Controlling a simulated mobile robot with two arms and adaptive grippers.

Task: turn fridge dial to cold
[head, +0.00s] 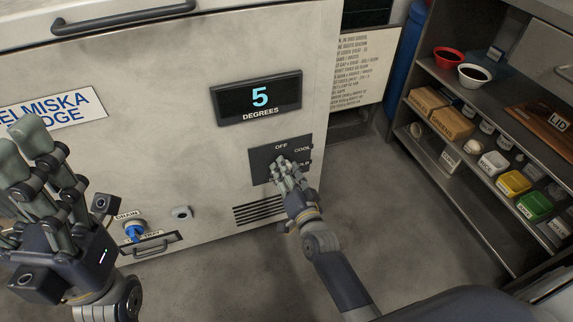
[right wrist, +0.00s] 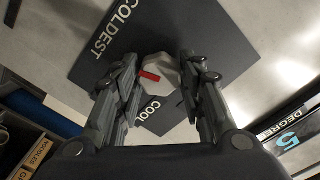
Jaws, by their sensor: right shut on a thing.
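The dial (right wrist: 160,72) is a pale faceted knob with a red mark, on a dark panel (head: 262,165). In the right wrist view the red mark lies on the knob's left side, between the COLDEST and COOL labels. My right gripper (head: 288,167) is shut on the dial, with fingers on both sides of it in the right wrist view (right wrist: 158,80). In the head view the fingers hide the dial and part of the labels. The fridge display (head: 258,97) reads 5 DEGREES. My left gripper (head: 22,148) is raised at the left, open and empty.
A blue drain tap (head: 134,231) and a drip tray handle (head: 150,247) are low on the fridge front. A vent (head: 259,211) is below the panel. Shelves (head: 480,140) with bowls and labelled boxes stand at the right. The floor between is clear.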

